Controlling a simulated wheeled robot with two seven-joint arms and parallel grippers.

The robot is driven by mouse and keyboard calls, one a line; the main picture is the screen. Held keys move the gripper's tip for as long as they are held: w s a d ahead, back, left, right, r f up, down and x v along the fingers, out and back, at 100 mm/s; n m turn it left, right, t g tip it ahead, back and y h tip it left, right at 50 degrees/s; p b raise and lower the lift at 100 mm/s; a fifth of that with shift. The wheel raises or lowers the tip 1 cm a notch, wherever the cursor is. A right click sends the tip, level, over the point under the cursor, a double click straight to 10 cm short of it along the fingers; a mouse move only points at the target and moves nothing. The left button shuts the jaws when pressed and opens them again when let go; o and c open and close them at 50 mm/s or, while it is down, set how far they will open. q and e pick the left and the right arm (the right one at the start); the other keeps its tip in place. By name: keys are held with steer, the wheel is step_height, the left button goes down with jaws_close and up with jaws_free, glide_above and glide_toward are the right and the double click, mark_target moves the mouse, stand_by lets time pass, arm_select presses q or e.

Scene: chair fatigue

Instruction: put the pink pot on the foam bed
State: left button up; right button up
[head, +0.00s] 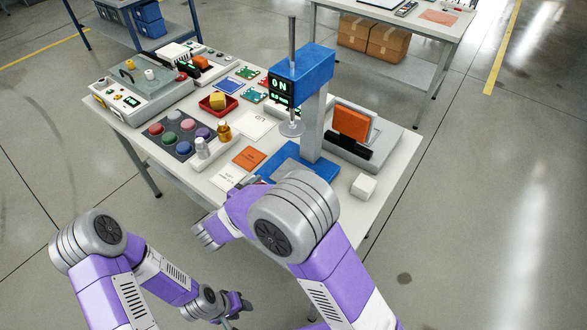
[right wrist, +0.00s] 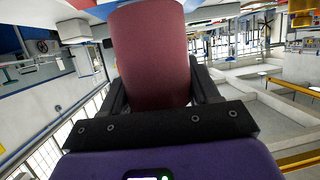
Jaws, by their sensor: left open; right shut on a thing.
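My right gripper (right wrist: 155,92) is shut on a dusky pink cylinder (right wrist: 150,45), which fills the space between its fingers; this may be the pink pot. In the head view its jaws are hidden behind my right arm, near the table's front edge. My left gripper (head: 238,305) is open, low in front of the table and apart from it. A dark grey slab (head: 160,143) on the table's left half holds several coloured round pots, among them a pinkish-red one (head: 156,129) and a paler pink one (head: 187,125). I cannot tell which surface is the foam bed.
A blue press (head: 312,65) with a vertical rod and blue base (head: 300,165) stands mid-table. Right of it is a grey device with an orange block (head: 351,122). A white cube (head: 363,186) sits near the right edge.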

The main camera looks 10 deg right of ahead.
steer(key=w+d+b, duration=0.1)
steer(key=w+d, duration=0.9)
steer(key=w, duration=0.1)
steer(key=shift+d+b, duration=0.25)
steer(key=shift+b, duration=0.05)
steer(key=f, duration=0.1)
steer(key=f+b, duration=0.1)
steer(key=f, duration=0.1)
steer(key=shift+w+d, duration=0.3)
steer(key=shift+d, duration=0.1)
steer(key=shift+f+b, duration=0.3)
steer(key=shift+f, duration=0.05)
steer(key=shift+r, duration=0.1)
steer(key=o, duration=1.1)
steer(key=shift+c, duration=0.2)
